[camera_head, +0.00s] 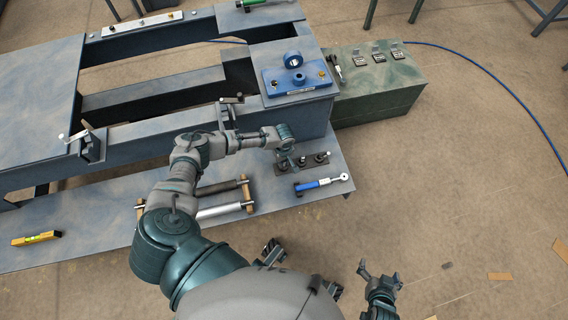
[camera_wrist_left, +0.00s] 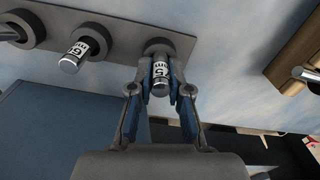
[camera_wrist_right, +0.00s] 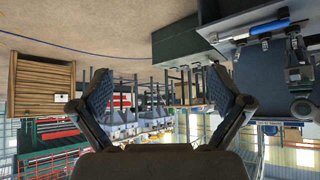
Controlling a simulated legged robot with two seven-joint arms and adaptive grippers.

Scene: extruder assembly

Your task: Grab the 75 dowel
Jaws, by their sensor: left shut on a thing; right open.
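My left gripper (camera_head: 284,148) reaches down over the rack's left end. In the left wrist view, the left gripper (camera_wrist_left: 160,88) is shut on a metal dowel (camera_wrist_left: 160,72) with a white printed band, still at its socket. Its number is partly hidden by the fingers, so I cannot read it. A second labelled dowel (camera_wrist_left: 77,54) stands beside it, and a third (camera_wrist_left: 12,32) shows at the left edge. My right gripper (camera_head: 380,272) is open and empty, away from the platform.
The machine frame with a blue block (camera_head: 298,78) rises behind. A green box (camera_head: 375,85) stands at right.

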